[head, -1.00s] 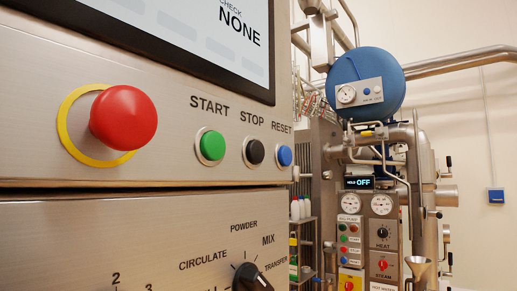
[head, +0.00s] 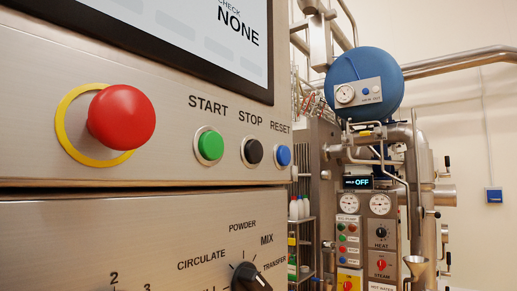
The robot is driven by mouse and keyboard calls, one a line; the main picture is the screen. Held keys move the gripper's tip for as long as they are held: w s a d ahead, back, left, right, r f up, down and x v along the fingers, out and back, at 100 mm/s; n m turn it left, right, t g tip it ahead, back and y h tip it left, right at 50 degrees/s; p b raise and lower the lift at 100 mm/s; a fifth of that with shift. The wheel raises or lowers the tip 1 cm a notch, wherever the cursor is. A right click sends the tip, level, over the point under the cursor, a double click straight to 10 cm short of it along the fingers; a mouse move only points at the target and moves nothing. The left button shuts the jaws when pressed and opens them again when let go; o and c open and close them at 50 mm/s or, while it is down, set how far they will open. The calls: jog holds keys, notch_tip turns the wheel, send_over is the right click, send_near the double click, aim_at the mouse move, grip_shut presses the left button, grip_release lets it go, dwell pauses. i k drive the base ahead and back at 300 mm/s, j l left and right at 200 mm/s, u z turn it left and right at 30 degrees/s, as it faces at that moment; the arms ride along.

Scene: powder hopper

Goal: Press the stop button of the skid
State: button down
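The stop button (head: 252,151) is a small black round button in a metal ring, under the label STOP on the steel control panel (head: 170,172). It sits between the green START button (head: 209,146) and the blue RESET button (head: 283,155). A large red mushroom button (head: 121,117) on a yellow ring is at the panel's left. My gripper is not in view, and nothing covers the stop button.
A screen (head: 190,35) reading NONE is above the buttons. A black rotary selector (head: 249,279) is on the lower panel. Behind at right stand a blue vessel (head: 365,80), pipes, and a smaller panel with gauges and a display (head: 358,183) reading OFF.

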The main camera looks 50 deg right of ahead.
aim_at(254, 150)
jog(key=k+l, duration=0.15)
jog(key=k, duration=0.25)
jog(key=k+l, duration=0.15)
jog(key=k, duration=0.3)
jog(key=k+l, duration=0.15)
jog(key=k, duration=0.25)
jog(key=j+z, duration=0.05)
